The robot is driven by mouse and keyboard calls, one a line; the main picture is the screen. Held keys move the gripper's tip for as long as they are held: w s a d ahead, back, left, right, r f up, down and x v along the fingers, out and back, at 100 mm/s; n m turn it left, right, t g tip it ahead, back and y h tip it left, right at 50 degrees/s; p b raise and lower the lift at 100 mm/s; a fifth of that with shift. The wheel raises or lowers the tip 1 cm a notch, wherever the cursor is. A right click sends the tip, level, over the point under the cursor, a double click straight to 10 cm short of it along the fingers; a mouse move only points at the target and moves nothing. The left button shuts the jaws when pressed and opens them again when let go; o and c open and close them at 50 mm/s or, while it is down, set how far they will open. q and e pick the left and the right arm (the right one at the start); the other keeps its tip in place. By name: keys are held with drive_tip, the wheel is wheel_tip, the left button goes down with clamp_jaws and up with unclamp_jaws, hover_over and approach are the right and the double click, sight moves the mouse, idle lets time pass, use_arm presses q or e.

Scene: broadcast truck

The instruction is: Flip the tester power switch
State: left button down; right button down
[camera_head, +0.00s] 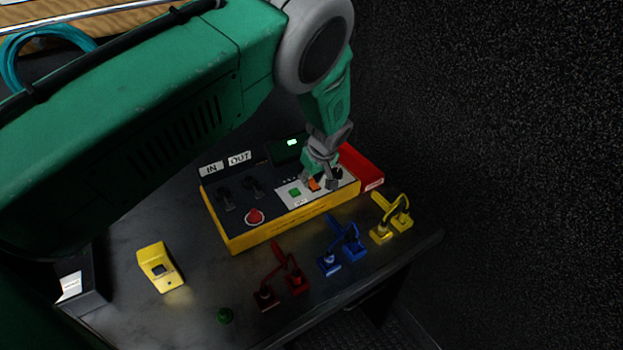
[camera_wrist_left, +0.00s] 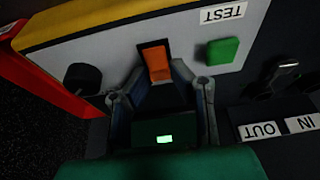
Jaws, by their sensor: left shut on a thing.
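The tester (camera_head: 283,215) is a yellow-sided box with a dark and pale top panel, standing on the dark table. Its orange power switch (camera_head: 314,184) is on the pale part of the panel, partly hidden by my left gripper (camera_head: 318,183). In the left wrist view the orange switch (camera_wrist_left: 155,62) stands out from the panel beside the green button (camera_wrist_left: 222,51) and the TEST label. My left gripper (camera_wrist_left: 160,76) is shut on the switch, its fingertips at the switch's near end. My right gripper is not in view.
A small lit display (camera_head: 291,142) stands behind the panel. A red box (camera_head: 362,168) is beside the tester. Red (camera_head: 296,284), blue (camera_head: 329,262) and yellow (camera_head: 381,235) cable connectors lie in front. A yellow device (camera_head: 160,268) sits at left. A dark wall rises at right.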

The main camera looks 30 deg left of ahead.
use_arm(q)
drive_tip(key=shift+s+d+f, duration=0.1)
drive_tip(key=shift+d+f, duration=0.1)
drive_tip(key=shift+d, duration=0.05)
drive_tip(key=c, duration=1.4)
unclamp_jaws()
drive_tip(key=shift+c, duration=0.2)
drive_tip(key=shift+d+r, duration=0.1)
drive_tip(key=shift+r, duration=0.1)
drive_tip(key=shift+r, duration=0.3)
drive_tip(key=v, duration=1.1)
drive_tip(key=shift+d, duration=0.25)
drive_tip(key=shift+a, duration=0.15)
